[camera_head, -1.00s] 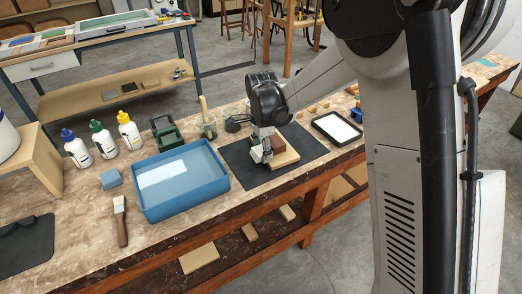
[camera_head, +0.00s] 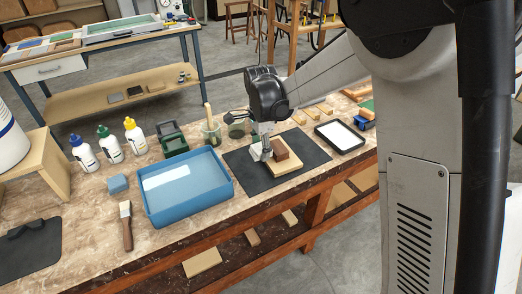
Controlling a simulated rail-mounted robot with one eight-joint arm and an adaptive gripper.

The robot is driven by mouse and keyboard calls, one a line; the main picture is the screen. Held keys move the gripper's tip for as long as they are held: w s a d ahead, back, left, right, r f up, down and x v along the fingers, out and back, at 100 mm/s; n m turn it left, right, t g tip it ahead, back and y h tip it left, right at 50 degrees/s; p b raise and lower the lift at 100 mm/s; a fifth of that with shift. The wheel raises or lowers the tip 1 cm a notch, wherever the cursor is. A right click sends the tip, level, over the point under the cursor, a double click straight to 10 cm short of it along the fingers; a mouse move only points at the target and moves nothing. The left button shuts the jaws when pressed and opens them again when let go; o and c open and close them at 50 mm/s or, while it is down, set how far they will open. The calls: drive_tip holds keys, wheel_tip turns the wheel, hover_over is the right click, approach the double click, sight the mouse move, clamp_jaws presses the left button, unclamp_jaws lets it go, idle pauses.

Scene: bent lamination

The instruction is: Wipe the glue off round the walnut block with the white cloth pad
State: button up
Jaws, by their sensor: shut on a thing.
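The dark brown walnut block (camera_head: 280,150) stands on a pale wooden board (camera_head: 287,164), which lies on a black mat (camera_head: 246,176). My gripper (camera_head: 265,154) points down at the left of the block, close beside it. It is shut on a small whitish piece, apparently the white cloth pad (camera_head: 256,150), low at the board's left end. The fingers partly cover the pad, and I cannot tell whether it touches the board or block. Any glue round the block is too small to make out.
A blue tray (camera_head: 152,213) stands left of the mat. A black-rimmed white tray (camera_head: 340,137) is to the right. Glass jars (camera_head: 211,131) and a green box (camera_head: 173,141) stand behind. The mat's front is clear.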

drive_tip(key=shift+r+p, duration=1.1)
drive_tip(key=shift+r, duration=1.5)
drive_tip(key=shift+d, duration=0.1)
